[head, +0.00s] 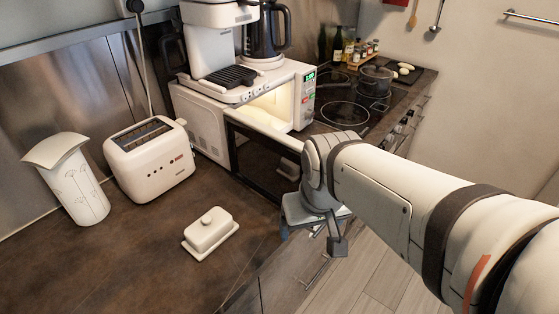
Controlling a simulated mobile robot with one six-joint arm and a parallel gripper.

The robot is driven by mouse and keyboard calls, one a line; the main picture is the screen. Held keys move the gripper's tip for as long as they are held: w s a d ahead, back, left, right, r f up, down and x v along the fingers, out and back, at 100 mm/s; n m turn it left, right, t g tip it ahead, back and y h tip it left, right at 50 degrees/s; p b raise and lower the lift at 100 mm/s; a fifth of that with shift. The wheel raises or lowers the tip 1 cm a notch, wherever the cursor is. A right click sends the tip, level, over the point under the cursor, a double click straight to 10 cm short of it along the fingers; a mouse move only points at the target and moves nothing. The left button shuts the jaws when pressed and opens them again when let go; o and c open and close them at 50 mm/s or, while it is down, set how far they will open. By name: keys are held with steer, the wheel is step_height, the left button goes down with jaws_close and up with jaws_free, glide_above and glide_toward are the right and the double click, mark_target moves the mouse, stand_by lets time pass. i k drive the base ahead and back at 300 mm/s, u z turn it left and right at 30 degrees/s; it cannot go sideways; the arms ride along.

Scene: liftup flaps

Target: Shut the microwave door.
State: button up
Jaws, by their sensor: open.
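The white microwave (203,125) stands on the counter at the back, its inside lit. Its door (258,155), a dark panel with a white frame, stands open, swung out from the left side of the front. My gripper (318,228) is open, at the door's free right end and over the counter's front edge. One finger hangs down in view; the other is mostly hidden. My wrist covers the door's far end, so I cannot tell whether the gripper touches it.
A coffee maker (222,45) and kettle (266,32) sit on the microwave. A toaster (150,160), white vase (70,180) and butter dish (210,232) stand on the left counter. A pot (375,82) is on the hob (342,114). The front left counter is clear.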

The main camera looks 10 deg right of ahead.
mark_target(267, 160)
steer(key=k, duration=0.5)
steer(key=u, duration=0.85)
steer(key=k, duration=1)
steer(key=z, duration=0.2)
steer(key=i, duration=1)
steer(key=z, duration=0.05)
